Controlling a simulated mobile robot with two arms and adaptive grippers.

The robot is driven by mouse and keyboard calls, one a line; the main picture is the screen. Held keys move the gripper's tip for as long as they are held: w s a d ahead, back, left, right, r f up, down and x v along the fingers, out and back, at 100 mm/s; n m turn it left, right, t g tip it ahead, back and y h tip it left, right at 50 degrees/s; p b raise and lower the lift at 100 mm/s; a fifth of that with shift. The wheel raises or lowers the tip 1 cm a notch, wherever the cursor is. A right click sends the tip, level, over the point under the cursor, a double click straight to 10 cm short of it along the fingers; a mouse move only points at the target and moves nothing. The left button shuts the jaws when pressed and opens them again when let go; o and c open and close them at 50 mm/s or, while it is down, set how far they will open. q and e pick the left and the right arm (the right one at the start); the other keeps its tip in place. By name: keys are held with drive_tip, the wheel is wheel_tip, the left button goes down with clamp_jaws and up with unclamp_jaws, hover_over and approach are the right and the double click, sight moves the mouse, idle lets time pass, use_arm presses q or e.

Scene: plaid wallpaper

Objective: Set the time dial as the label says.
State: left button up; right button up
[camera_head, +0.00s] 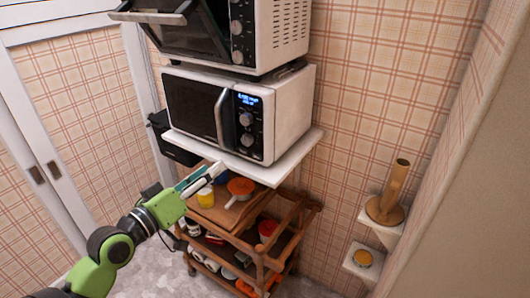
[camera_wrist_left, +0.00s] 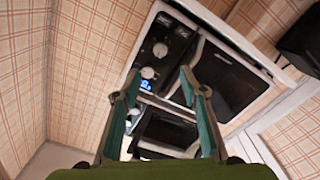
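A white microwave (camera_head: 285,120) stands on a wall shelf. Its black panel has a lit blue display (camera_head: 249,99) with unreadable text, above an upper knob (camera_head: 246,119) and a lower knob (camera_head: 247,139). I cannot tell which is the time dial. My left gripper (camera_head: 214,170) is below and left of the panel, apart from it. In the left wrist view, the picture appears upside down; the open, empty fingers (camera_wrist_left: 160,76) frame the display (camera_wrist_left: 146,86) and upper knob (camera_wrist_left: 148,72), with the lower knob (camera_wrist_left: 160,49) beyond. My right gripper is not in view.
An oven (camera_head: 270,30) with its door tilted open and its own knobs sits above the microwave. The shelf edge (camera_head: 270,180) juts out near my left gripper. A wooden cart (camera_head: 275,250) with kitchen items stands below. Small wall shelves (camera_head: 385,232) are at right.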

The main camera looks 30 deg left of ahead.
sight(246, 142)
use_arm(q)
drive_tip(key=w+p, duration=0.1)
drive_tip(key=w, duration=0.3)
drive_tip(key=w+p, duration=0.1)
drive_tip(key=w, duration=0.3)
drive_tip(key=w+p, duration=0.2)
drive_tip(key=w, duration=0.3)
drive_tip(key=shift+d+r, duration=0.1)
drive_tip(key=shift+d, duration=0.25)
drive_tip(key=shift+w+d, duration=0.1)
drive_tip(key=shift+w, duration=0.4)
drive_tip(key=c, duration=1.1)
